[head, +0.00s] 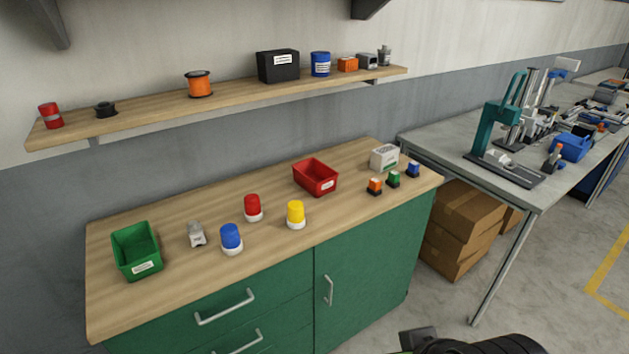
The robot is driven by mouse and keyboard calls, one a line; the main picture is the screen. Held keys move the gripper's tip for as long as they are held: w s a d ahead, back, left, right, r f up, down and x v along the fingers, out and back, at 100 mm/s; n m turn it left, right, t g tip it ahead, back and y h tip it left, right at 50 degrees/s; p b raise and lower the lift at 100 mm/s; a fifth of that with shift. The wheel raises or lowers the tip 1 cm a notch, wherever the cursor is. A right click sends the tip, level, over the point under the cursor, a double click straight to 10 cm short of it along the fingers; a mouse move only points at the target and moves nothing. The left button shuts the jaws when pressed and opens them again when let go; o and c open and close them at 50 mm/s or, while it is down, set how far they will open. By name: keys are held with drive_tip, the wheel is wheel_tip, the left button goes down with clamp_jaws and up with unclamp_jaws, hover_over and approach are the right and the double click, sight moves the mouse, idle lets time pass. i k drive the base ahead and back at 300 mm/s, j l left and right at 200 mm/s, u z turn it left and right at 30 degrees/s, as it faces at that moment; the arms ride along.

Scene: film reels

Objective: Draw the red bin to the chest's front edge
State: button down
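The red bin (316,178) is a small open-topped box with a white label on its front. It stands upright on the wooden top of the green chest (180,285), towards the back and right of the middle. Bare wood lies between it and the chest's front edge. Dark parts of my arm show at the bottom edge of the picture, well in front of the chest and apart from the bin. No gripper fingers can be made out.
A yellow-capped jar (296,215) and a red-capped jar (253,207) stand left of the bin. A white box (385,157) and several small coloured blocks stand right. A blue-capped jar (231,238), grey piece (197,234) and green bin (136,250) are farther left. A shelf (150,108) hangs above.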

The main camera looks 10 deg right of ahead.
sight(318, 180)
drive_tip(key=i+l+u, duration=0.1)
drive_tip(key=i+u, duration=0.35)
drive_tip(key=i+l+u, duration=0.25)
drive_tip(key=u, duration=0.2)
drive_tip(key=i+l+u, duration=0.45)
